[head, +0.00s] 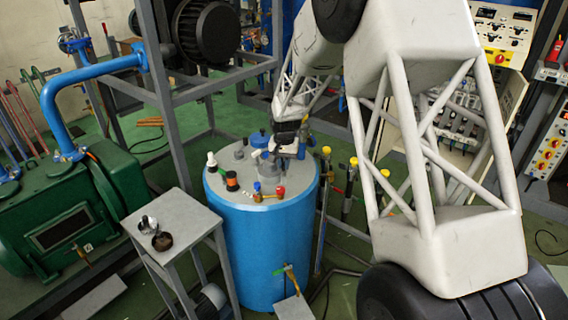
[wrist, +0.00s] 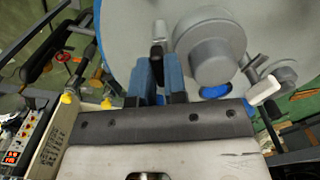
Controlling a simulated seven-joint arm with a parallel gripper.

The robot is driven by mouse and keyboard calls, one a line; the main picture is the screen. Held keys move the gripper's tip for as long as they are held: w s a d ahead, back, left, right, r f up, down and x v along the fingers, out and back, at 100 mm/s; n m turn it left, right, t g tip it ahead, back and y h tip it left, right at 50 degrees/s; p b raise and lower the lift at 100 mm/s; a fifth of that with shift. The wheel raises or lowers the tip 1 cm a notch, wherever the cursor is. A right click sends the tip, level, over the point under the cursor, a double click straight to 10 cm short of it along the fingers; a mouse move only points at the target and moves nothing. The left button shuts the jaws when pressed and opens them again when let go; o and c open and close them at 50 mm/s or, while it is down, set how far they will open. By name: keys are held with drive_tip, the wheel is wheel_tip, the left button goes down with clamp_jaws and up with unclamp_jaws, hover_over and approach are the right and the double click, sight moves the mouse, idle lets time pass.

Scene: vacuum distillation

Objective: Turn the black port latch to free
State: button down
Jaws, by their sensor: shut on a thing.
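The black port latch (wrist: 157,50) shows in the wrist view as a small upright black handle on the grey lid of the blue drum. My gripper (wrist: 159,62) has its two blue fingers on either side of it, shut on it. A round grey port (wrist: 207,62) stands just to the right of the fingers. In the head view my gripper (head: 302,150) reaches down to the back right part of the lid (head: 222,178). The latch cannot be made out there behind my wrist.
The blue drum (head: 262,250) carries several fittings, including a red-handled valve (head: 280,191) and an orange-black spool (head: 232,181). A white lever (wrist: 265,90) sits right of the port. Yellow-topped valves (head: 353,163) stand right of the drum. A small grey table (head: 180,222) stands front left.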

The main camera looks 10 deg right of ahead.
drive_tip(key=m, duration=0.5)
drive_tip(key=shift+m, duration=0.3)
idle(0.4)
drive_tip(key=c, duration=1.2)
unclamp_jaws()
drive_tip(key=shift+o, duration=0.2)
drive_tip(key=shift+r, duration=3.95)
